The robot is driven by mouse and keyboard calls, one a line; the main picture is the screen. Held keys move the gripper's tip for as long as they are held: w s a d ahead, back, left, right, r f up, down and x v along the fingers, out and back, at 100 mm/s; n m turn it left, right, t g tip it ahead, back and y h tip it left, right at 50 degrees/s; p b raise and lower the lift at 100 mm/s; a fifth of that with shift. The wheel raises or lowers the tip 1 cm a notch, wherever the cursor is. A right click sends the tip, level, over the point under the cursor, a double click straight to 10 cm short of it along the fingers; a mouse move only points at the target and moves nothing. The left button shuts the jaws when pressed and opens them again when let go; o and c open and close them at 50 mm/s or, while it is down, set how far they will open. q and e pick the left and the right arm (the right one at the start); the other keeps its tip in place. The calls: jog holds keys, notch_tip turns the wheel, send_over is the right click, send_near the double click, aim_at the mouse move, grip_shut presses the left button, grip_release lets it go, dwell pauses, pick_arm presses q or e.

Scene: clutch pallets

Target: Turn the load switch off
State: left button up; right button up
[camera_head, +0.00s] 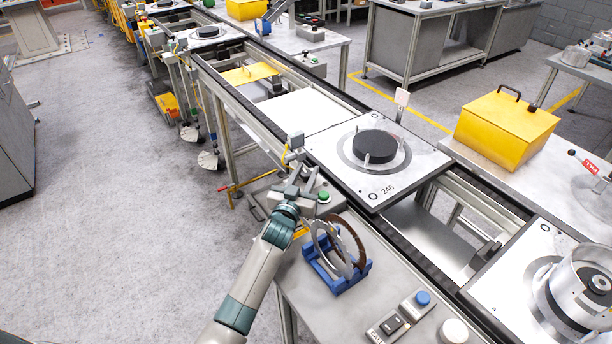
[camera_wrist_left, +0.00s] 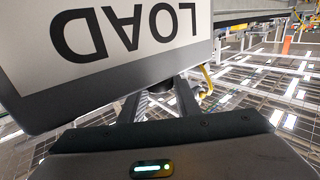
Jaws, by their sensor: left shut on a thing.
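The load switch (camera_head: 295,140) is a small grey box at the near edge of the conveyor, just beyond my left gripper in the head view. In the left wrist view its housing (camera_wrist_left: 195,65) fills the upper left, with a white label reading LOAD upside down. My left gripper (camera_head: 293,172) is up against the switch and shut on part of it. The fingers show in the left wrist view (camera_wrist_left: 162,100), dark and partly hidden behind the housing. The gripped part and the switch position cannot be made out. My right gripper is out of view.
A green button (camera_head: 323,197) sits close right of my left gripper. A blue stand (camera_head: 337,277) holds rings on the near table. A pallet (camera_head: 415,165) with a black disc lies on the conveyor. A blue button (camera_head: 423,298) is nearer. Floor at left is free.

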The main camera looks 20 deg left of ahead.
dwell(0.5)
pick_arm(q)
jog(key=o, duration=1)
